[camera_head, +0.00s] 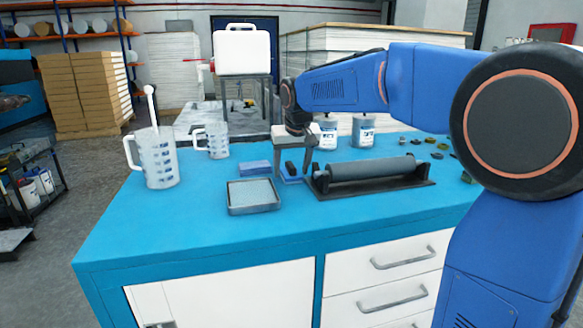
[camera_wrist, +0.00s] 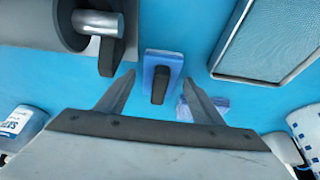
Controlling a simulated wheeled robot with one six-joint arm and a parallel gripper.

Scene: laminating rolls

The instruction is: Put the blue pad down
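A blue pad (camera_wrist: 163,58) with a dark handle (camera_wrist: 160,86) lies flat on the blue worktop. In the head view this pad (camera_head: 291,180) is between the tray and the roller, partly hidden by my gripper. A second blue block (camera_head: 255,168) lies to its left; in the wrist view that block (camera_wrist: 218,104) is partly behind a finger. My gripper (camera_head: 296,163) points down above the handled pad. In the wrist view its fingers (camera_wrist: 158,77) are spread apart, with the handle in line between the tips and nothing visibly gripped.
A dark roller (camera_head: 372,169) on a base stands close on the right. A shallow grey tray (camera_head: 253,196) is in front on the left. Measuring jugs (camera_head: 158,160) (camera_head: 217,140) and two labelled tins (camera_head: 327,133) (camera_head: 363,131) stand around. The worktop's front left is clear.

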